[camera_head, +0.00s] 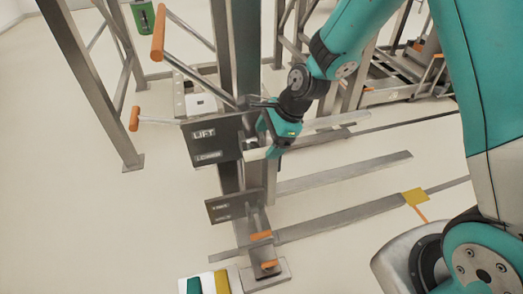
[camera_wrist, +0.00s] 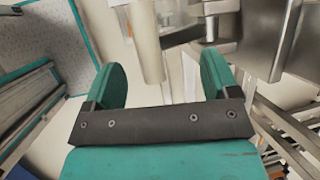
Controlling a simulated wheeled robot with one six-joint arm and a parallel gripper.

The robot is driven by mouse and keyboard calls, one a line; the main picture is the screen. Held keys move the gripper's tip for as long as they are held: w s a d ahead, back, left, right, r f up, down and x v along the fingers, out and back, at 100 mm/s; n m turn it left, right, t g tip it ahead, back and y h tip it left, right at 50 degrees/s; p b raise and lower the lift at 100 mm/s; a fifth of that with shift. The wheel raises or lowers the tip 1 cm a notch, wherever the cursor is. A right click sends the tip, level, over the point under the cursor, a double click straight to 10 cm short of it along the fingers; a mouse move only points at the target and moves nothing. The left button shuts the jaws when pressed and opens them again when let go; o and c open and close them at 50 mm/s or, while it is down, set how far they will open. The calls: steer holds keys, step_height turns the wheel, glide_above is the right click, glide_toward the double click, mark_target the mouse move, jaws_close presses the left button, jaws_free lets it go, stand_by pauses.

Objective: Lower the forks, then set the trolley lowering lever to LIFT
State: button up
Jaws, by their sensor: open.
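A dark plate marked LIFT (camera_head: 203,134), with a smaller, unclear line of text below, is fixed to the steel mast (camera_head: 222,40). A pale round bar (camera_head: 256,153) sticks out at the plate's right edge, probably the lowering lever's handle. My gripper (camera_head: 266,138) is open beside that edge. In the wrist view its teal fingers (camera_wrist: 163,66) stand apart, with a pale bar (camera_wrist: 147,40) between them; I cannot tell whether they touch it. Flat steel bars, seemingly the forks (camera_head: 345,175), lie low near the floor on the right.
Two steel rods with orange grips, an upper one (camera_head: 157,32) and a lower one (camera_head: 134,119), reach out left of the mast. A smaller dark plate (camera_head: 233,206) and orange pedals (camera_head: 262,236) sit lower. A steel frame (camera_head: 95,85) stands left.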

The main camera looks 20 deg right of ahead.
mark_target(262, 149)
steer(key=shift+x, duration=2.2)
steer(key=shift+c, duration=0.5)
